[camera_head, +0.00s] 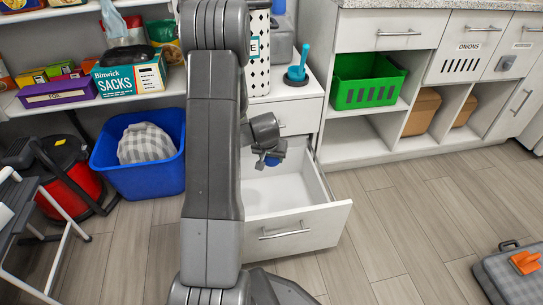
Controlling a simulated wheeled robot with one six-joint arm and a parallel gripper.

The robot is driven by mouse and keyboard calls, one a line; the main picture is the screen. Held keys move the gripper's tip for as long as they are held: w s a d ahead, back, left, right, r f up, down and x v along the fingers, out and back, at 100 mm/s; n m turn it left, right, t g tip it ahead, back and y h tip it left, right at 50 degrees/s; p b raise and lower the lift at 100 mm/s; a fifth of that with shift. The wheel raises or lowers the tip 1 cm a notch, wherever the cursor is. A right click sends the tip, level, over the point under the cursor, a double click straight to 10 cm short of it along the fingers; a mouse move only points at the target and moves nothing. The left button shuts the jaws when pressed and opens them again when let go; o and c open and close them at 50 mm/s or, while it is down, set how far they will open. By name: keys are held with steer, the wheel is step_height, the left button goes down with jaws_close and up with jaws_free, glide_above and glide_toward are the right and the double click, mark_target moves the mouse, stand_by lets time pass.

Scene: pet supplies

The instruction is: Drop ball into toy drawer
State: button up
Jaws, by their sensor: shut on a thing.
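My gripper (269,158) reaches out from behind my grey arm and hangs above the open lower drawer. The open white drawer (297,234) is pulled out toward me from a white cabinet and has a metal bar handle. The part of its inside that shows looks empty. My arm hides the drawer's left side.
A blue bin (133,181) with a checked cloth stands left of my arm. A red vacuum cleaner (71,168) is beside it. A green basket (367,90) sits on a shelf at right. A grey case (510,275) lies on the floor at right. The wooden floor between is clear.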

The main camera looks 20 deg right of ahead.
steer(key=o, duration=1)
steer(key=shift+o, duration=0.2)
steer(key=shift+r, duration=0.15)
steer(key=p+v, duration=0.5)
steer(key=v, duration=0.8)
steer(key=shift+s+r, duration=0.15)
steer(key=shift+r, duration=0.15)
steer(key=shift+f, duration=0.1)
steer(key=b+x, duration=0.5)
steer(key=x, duration=0.8)
steer(key=shift+a+f, duration=0.1)
steer(key=shift+f, duration=0.05)
steer(key=shift+w, duration=0.2)
steer(key=shift+r+p, duration=1.65)
steer(key=shift+r, duration=0.35)
